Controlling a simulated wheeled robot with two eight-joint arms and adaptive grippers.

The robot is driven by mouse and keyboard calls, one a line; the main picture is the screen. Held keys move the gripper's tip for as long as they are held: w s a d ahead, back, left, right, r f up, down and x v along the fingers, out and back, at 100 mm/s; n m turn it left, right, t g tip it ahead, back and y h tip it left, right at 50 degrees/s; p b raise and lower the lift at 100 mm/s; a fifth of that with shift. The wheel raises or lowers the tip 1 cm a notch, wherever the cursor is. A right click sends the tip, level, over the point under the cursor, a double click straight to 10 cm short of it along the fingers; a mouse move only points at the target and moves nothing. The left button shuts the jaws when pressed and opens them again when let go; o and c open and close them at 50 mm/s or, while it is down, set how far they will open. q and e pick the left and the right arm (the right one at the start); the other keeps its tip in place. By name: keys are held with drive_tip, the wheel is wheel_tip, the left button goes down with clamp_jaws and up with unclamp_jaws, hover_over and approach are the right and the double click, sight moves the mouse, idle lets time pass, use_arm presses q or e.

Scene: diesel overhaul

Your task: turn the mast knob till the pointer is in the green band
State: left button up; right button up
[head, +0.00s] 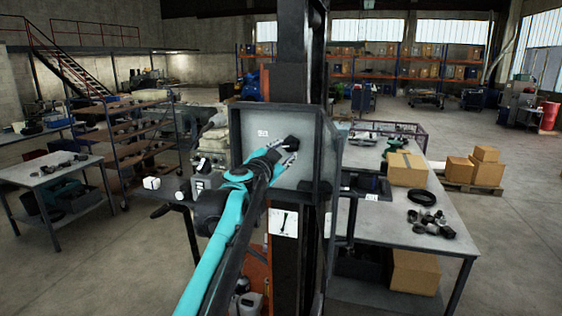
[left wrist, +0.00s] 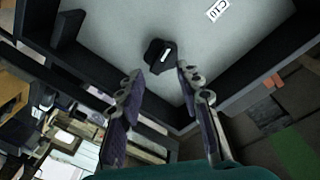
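The black mast knob (head: 292,142) sits on the grey back panel of a shallow open box (head: 245,150) on the mast. In the left wrist view the knob (left wrist: 160,56) carries a white mark. My left gripper (head: 285,151) reaches into the box from the lower left. In the left wrist view its two fingers (left wrist: 160,72) are spread, with the knob just beyond the tips and roughly centred between them. Contact cannot be told. No pointer scale or green band can be made out. My right gripper is not in view.
The box has raised dark walls around the panel. A white label (left wrist: 218,10) is on the panel. A card (head: 283,222) hangs below the box. A workbench (head: 450,245) with cardboard boxes (head: 407,169) stands right; a table (head: 40,172) stands left.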

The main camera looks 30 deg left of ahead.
use_arm(q)
drive_tip(key=n+h+b, duration=0.1)
drive_tip(key=n, duration=0.7)
drive_tip(key=n+h+b, duration=0.2)
drive_tip(key=n, duration=0.6)
drive_tip(key=w+n+h+b, duration=0.1)
drive_tip(key=n+b, duration=0.1)
drive_tip(key=n, duration=0.6)
drive_tip(key=shift+n+t, duration=0.3)
drive_tip(key=shift+w+a+f, duration=0.1)
drive_tip(key=shift+w, duration=0.15)
drive_tip(key=shift+s, duration=0.25)
drive_tip(key=shift+w, duration=0.1)
drive_tip(key=shift+w, duration=0.1)
